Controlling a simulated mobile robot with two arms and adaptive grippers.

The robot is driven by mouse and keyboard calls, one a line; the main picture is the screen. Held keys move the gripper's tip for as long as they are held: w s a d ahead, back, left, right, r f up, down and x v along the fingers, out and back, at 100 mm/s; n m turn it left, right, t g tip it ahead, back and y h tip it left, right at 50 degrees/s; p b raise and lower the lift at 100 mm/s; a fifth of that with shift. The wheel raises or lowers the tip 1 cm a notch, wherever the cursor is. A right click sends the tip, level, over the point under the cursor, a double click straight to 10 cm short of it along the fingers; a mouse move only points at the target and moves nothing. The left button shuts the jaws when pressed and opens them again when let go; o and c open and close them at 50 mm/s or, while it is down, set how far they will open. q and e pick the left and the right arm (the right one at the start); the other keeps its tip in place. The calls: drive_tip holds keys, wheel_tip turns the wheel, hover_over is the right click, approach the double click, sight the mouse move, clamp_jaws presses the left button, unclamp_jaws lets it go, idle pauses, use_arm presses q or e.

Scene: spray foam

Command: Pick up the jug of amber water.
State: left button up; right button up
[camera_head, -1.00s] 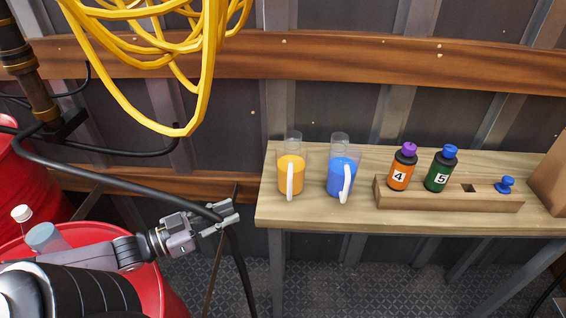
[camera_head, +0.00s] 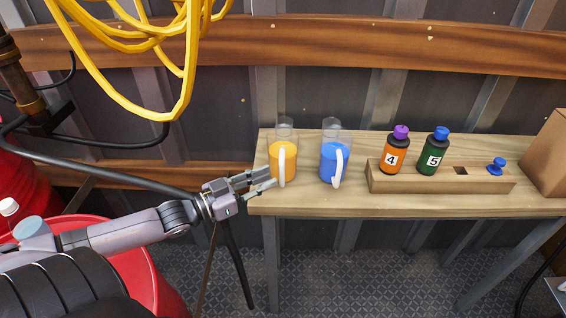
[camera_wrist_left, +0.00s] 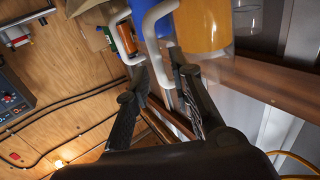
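The jug of amber water (camera_head: 275,157) is a clear jug with orange-yellow liquid and a white handle, upright at the left end of the wooden bench. My left gripper (camera_head: 272,179) is at its lower left, close to the handle. In the left wrist view the gripper (camera_wrist_left: 160,68) is open, its two fingers spread. The amber jug (camera_wrist_left: 207,25) fills the top there, and its white handle reaches down near the gap between the fingertips. I cannot tell whether they touch. My right gripper is not in view.
A blue-water jug (camera_head: 329,160) stands just right of the amber one. A wooden rack (camera_head: 440,183) holds bottle 4 (camera_head: 395,158) and bottle 5 (camera_head: 431,160). A cardboard box (camera_head: 549,155) is at the right. Yellow hose (camera_head: 150,103) hangs upper left; a red barrel (camera_head: 150,270) is below.

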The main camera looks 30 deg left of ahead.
sight(282, 183)
use_arm(q)
drive_tip(key=shift+f+x, duration=0.2)
drive_tip(key=shift+x, duration=2.45)
drive_tip(key=shift+d, duration=0.1)
drive_tip(key=shift+c, duration=0.2)
clamp_jaws()
drive_tip(key=shift+r, duration=0.15)
